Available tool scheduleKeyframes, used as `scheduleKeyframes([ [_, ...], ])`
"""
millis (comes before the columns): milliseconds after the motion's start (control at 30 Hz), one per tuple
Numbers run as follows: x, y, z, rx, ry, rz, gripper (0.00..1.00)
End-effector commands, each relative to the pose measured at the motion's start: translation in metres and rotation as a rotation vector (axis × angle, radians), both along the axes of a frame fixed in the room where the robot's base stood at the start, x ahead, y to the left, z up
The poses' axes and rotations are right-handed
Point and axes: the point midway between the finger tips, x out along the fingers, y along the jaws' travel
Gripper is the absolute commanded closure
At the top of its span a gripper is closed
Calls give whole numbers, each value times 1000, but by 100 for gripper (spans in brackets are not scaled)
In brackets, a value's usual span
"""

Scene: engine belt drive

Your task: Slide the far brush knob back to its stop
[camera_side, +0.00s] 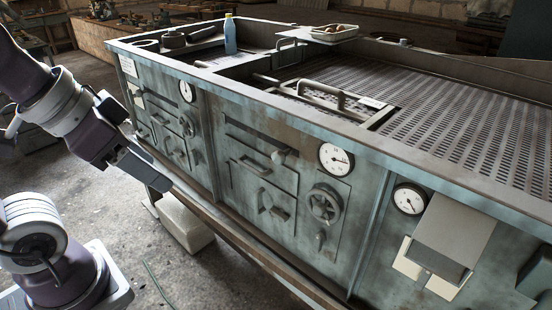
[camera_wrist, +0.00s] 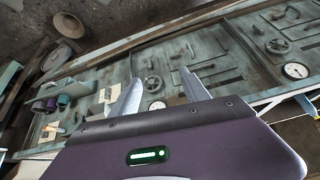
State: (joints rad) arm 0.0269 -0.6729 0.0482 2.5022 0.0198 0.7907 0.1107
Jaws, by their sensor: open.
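A second, smaller pale knob (camera_side: 139,101) shows at the left end of a slot on the far left panel, close to my arm in the picture. My gripper (camera_side: 157,181) hangs in front of the machine's left part, apart from both knobs. In the wrist view my gripper (camera_wrist: 161,76) has its two fingers spread with nothing between them. I cannot make out the knobs clearly there.
The front carries a handwheel (camera_side: 323,203), round gauges (camera_side: 336,158), handles and a sloping metal chute (camera_side: 453,226). A ledge (camera_side: 240,240) runs along the machine's foot. A blue bottle (camera_side: 230,35) and a tray (camera_side: 333,33) stand on top. A pale block (camera_side: 185,222) lies below.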

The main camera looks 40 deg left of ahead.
Motion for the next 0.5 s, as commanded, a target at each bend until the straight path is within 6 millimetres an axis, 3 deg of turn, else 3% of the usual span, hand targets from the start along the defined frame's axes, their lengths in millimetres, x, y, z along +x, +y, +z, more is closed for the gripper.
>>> scheduleKeyframes([
  [167,118,35,-38,336,-92,-439,46],
  [200,143,44,-52,462,-110,-559,46],
  [300,196,65,-87,828,-130,-879,46],
  [400,233,76,-117,1251,-113,-1234,46],
  [500,256,72,-135,1668,-83,-1576,46],
])
